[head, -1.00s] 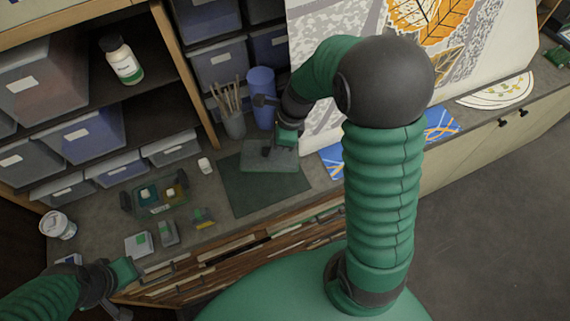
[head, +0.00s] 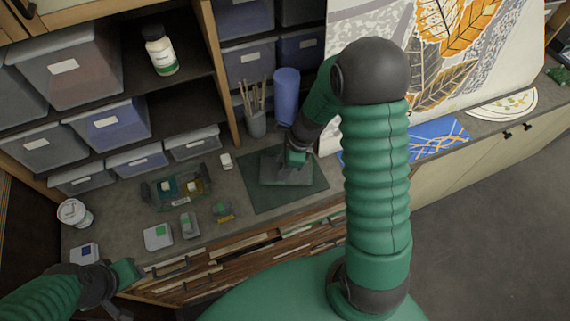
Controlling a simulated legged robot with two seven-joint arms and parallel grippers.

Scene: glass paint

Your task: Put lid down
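The lid (head: 271,173), a flat grey translucent piece, is over the dark green mat (head: 262,205). It looks level, and I cannot tell whether it rests on the mat or is just above it. My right gripper (head: 294,164) comes down on it from above and appears shut on it; the fingertips are small and partly hidden. An open clear box (head: 172,203) with dark side clips stands left of the mat and holds a blue and a yellow item. My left gripper (head: 130,291) is at the lower left, open and empty, away from the lid.
A cup of brushes (head: 256,123) and a blue cylinder (head: 286,97) stand behind the mat. Small containers (head: 158,237) sit near the counter's front edge. A white tub (head: 72,213) is at the left. Drawers and a shelf bottle (head: 161,52) are behind; a leaf painting (head: 440,55) leans at right.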

